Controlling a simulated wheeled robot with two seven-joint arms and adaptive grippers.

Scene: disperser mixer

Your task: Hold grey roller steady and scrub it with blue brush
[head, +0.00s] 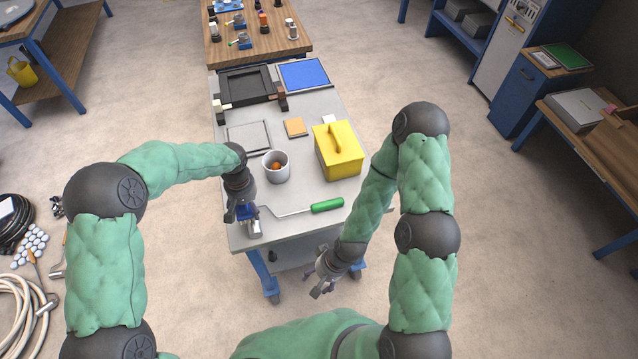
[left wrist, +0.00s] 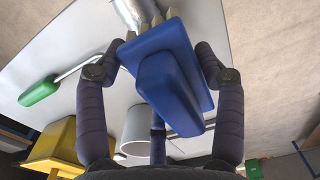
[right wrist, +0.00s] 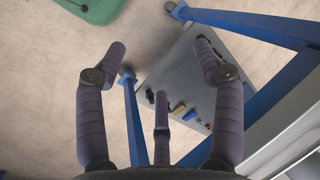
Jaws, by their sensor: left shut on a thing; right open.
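The blue brush (left wrist: 170,62) is between the fingers of my left gripper (head: 243,211), which is shut on it. In the left wrist view its pale bristles are right by the grey roller (left wrist: 129,12); I cannot tell whether they touch it. In the head view the roller (head: 254,229) lies near the table's front left corner, partly covered by the gripper and brush. Its metal rod runs right to a green handle (head: 327,205), lying on the table. My right gripper (head: 322,277) is open and empty, off the table's front edge and away from the handle.
On the grey table (head: 310,222) stand a white cup (head: 271,174) with an orange thing inside and a yellow box (head: 348,160). A shallow grey tray (head: 240,137), an orange-brown block (head: 295,127) and a black tray (head: 236,87) are further back. Blue table legs stand near my right gripper.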

